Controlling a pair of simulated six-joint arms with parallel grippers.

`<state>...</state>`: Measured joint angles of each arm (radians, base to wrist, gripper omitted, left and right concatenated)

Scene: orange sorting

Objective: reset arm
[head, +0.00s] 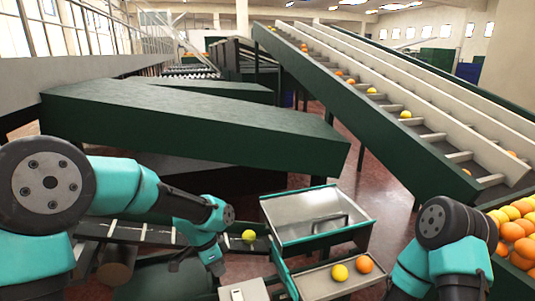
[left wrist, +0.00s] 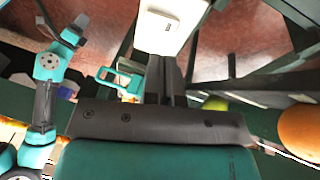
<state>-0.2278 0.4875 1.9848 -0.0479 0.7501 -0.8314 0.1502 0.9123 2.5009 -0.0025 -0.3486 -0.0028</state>
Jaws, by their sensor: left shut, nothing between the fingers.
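My left gripper (head: 217,268) is low in the front middle of the head view, beside the white box (head: 243,291). In the left wrist view its dark fingers (left wrist: 173,82) are together, with nothing between them, and they point towards the white box (left wrist: 168,28). A yellow fruit (head: 249,236) lies on the low conveyor just beyond the gripper. Another yellow fruit (head: 339,272) and an orange (head: 365,264) lie in a shallow grey tray (head: 318,285). In the left wrist view, an orange (left wrist: 298,131) shows at the right edge. Links of my right arm show at right; its gripper is out of view.
An empty-looking metal bin (head: 300,208) with green edges stands behind the shallow tray. A long green sloping conveyor (head: 385,140) carries scattered fruit at right. A heap of oranges (head: 515,232) lies at the right edge. A broad green beam (head: 190,125) spans the left behind my arm.

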